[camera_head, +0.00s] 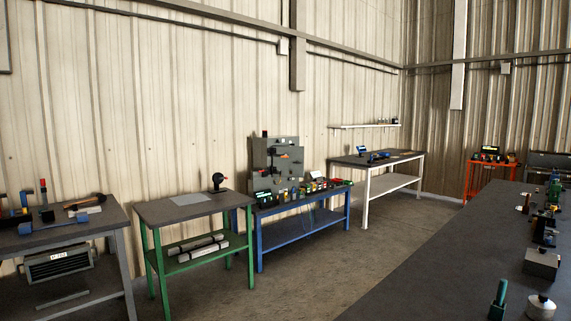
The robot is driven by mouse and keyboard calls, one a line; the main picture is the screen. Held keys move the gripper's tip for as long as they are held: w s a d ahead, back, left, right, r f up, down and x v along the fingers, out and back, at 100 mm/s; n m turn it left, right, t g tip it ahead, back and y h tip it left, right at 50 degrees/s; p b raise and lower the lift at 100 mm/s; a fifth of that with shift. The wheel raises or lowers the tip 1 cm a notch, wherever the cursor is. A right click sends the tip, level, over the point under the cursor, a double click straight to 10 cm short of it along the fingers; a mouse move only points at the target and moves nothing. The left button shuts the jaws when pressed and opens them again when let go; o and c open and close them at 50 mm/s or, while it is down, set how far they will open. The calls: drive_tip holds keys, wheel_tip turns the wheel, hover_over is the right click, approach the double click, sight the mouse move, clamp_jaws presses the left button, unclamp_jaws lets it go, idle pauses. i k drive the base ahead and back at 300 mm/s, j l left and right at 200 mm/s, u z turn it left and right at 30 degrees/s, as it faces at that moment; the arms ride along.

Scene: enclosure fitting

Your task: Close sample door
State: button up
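I cannot make out a sample door for certain. A grey upright panel or cabinet (262,158) stands at the back of the blue bench (300,231). It has dark fittings, a small orange-red mark and a red-topped piece above it. It is too small to tell whether any part of it is a door, or open or shut. My gripper is not in view.
A green-legged bench (160,213) stands left of the blue one, with a dark grey bench (85,231) further left. A white-legged bench (350,160) stands beyond. A long dark worktop (430,270) with several small items fills the right foreground. Open floor (345,243) lies between.

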sight(295, 153)
drive_tip(key=i+j+u, duration=0.4)
drive_tip(key=i+u, duration=0.4)
drive_tip(key=i+j+u, duration=0.25)
drive_tip(key=i, duration=0.55)
drive_tip(key=i+u, duration=0.3)
drive_tip(key=i, duration=0.55)
drive_tip(key=i+l+z, duration=0.1)
drive_tip(key=i+z, duration=0.35)
drive_tip(key=i+j+z, duration=0.15)
drive_tip(key=i+z, duration=0.3)
drive_tip(key=i, duration=0.2)
drive_tip(key=i+j+z, duration=0.3)
drive_tip(key=i+z, duration=0.15)
drive_tip(key=i+l+z, duration=0.15)
drive_tip(key=i+z, duration=0.35)
drive_tip(key=i, duration=0.3)
drive_tip(key=i+j+z, duration=0.15)
drive_tip(key=i+z, duration=0.3)
drive_tip(key=i, duration=0.35)
